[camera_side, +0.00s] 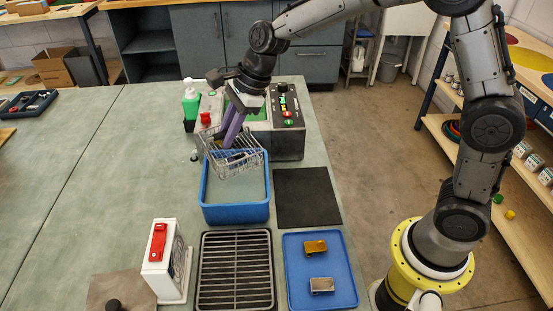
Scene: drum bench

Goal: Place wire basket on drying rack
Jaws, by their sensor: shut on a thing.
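The wire basket (219,163) is a small silver mesh basket, held tilted over the far part of a blue open bin (235,213). Something dark lies inside the basket, too small to tell. My gripper (232,140), with purple fingers, is shut on the basket and points down into it. The exact grip point is hidden by the mesh and fingers. The drying rack (235,270) is a dark slatted grid lying on the bench, in front of the blue bin and apart from the basket.
A blue tray (343,288) with a gold block (315,247) and a silver block (322,285) lies right of the rack. A white box with a red handle (164,261) stands left. A black mat (307,197) is empty. A control box (289,122) and green bottle (190,101) stand behind.

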